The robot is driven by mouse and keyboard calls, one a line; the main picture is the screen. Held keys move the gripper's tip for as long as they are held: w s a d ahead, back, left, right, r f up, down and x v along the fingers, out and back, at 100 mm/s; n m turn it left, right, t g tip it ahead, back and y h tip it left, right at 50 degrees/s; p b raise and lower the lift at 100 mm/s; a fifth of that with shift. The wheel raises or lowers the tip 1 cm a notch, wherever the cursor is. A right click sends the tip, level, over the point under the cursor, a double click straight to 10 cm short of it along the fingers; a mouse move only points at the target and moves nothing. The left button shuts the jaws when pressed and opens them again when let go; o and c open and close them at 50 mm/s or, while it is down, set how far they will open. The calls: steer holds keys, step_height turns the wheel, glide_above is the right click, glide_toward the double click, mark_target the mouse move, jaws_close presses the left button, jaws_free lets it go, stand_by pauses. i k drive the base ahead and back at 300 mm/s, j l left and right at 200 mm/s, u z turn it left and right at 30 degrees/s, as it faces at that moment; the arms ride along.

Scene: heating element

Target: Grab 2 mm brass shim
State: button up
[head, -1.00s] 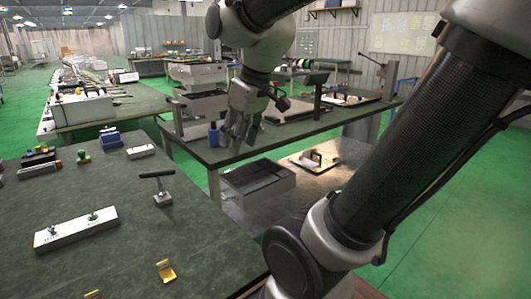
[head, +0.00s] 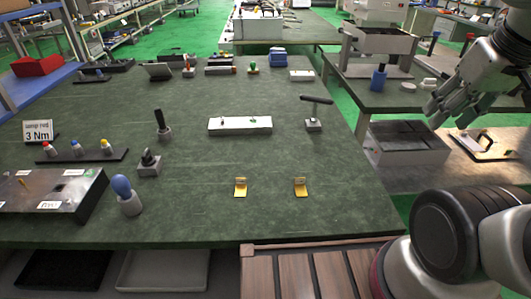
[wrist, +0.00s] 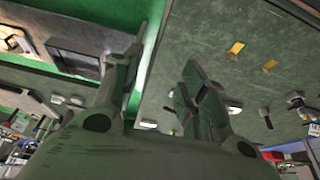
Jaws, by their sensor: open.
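Two bent, L-shaped brass shims lie near the front edge of the green-topped table: a left brass shim (head: 240,188) and a right brass shim (head: 300,187). I cannot read a thickness on either. Both also show in the wrist view, one higher (wrist: 236,50) and one lower (wrist: 269,66), right of the fingers. My gripper (head: 440,113) is at the right of the head view, raised and well away from both shims. Its fingers (wrist: 166,58) are apart with nothing between them.
On the table (head: 330,215) stand a white block (head: 240,125), a T-handled tool (head: 315,110), a blue-knobbed piece (head: 125,195), a black-knobbed piece (head: 150,162) and a 3 Nm sign (head: 38,131). The tabletop around the shims is clear. A second bench (head: 400,100) stands right.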

mark_target(241, 190)
steer(key=k+j, duration=0.1)
steer(key=j, duration=0.3)
steer(key=k+j, duration=0.1)
steer(key=j, duration=0.35)
steer(key=k+j, duration=0.1)
steer(key=j, duration=0.3)
